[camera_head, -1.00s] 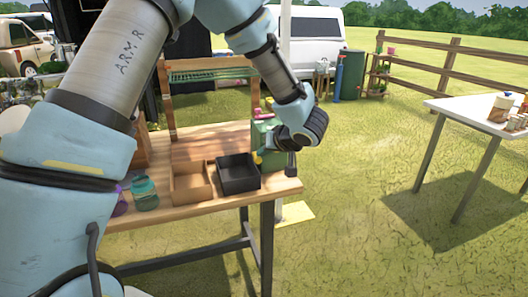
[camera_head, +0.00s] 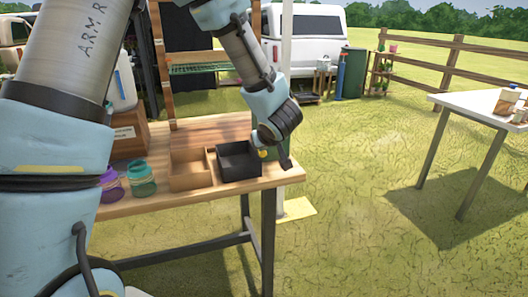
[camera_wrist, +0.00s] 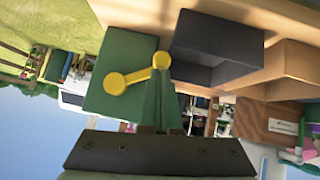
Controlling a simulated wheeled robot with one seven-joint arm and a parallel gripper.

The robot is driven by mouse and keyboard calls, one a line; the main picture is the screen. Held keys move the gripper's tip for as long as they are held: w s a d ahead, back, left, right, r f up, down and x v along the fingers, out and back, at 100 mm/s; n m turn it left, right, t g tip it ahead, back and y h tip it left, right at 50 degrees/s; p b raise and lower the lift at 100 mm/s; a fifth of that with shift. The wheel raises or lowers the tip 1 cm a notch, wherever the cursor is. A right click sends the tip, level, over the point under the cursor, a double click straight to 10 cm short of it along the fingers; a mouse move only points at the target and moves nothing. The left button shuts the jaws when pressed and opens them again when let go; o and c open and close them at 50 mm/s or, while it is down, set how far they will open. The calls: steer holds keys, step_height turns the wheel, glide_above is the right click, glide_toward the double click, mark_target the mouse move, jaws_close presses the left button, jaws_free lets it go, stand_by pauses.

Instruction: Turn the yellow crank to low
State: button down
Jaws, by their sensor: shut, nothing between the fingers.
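The yellow crank (camera_wrist: 138,76) shows in the wrist view as a short bar with a round end at each side, on the face of a green box (camera_wrist: 120,50). In the head view only a small yellow piece (camera_head: 262,153) shows beside my gripper, and my wrist hides most of the box. My gripper (camera_wrist: 161,75) is shut and empty. Its fingertips overlap the right-hand round end of the crank in the wrist view; I cannot tell whether they touch it. No low mark is readable.
A black tray (camera_head: 238,173) stands on the wooden bench (camera_head: 225,198) close to my gripper, with a brown open box (camera_head: 190,180) left of it. Purple (camera_head: 111,186) and green (camera_head: 141,178) jars stand further left. Open grass lies right of the bench.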

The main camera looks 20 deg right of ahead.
step_height(320, 180, down, 3)
steer(key=n+h+b, duration=0.1)
steer(key=h+b, duration=0.1)
steer(key=b, duration=0.3)
steer(key=shift+r, duration=0.15)
steer(key=b, duration=0.1)
steer(key=n+h+b, duration=0.1)
steer(key=b, duration=0.1)
steer(key=shift+d+f, duration=0.25)
steer(key=shift+d+f+b, duration=0.1)
steer(key=shift+d+b, duration=0.15)
steer(key=shift+b, duration=0.35)
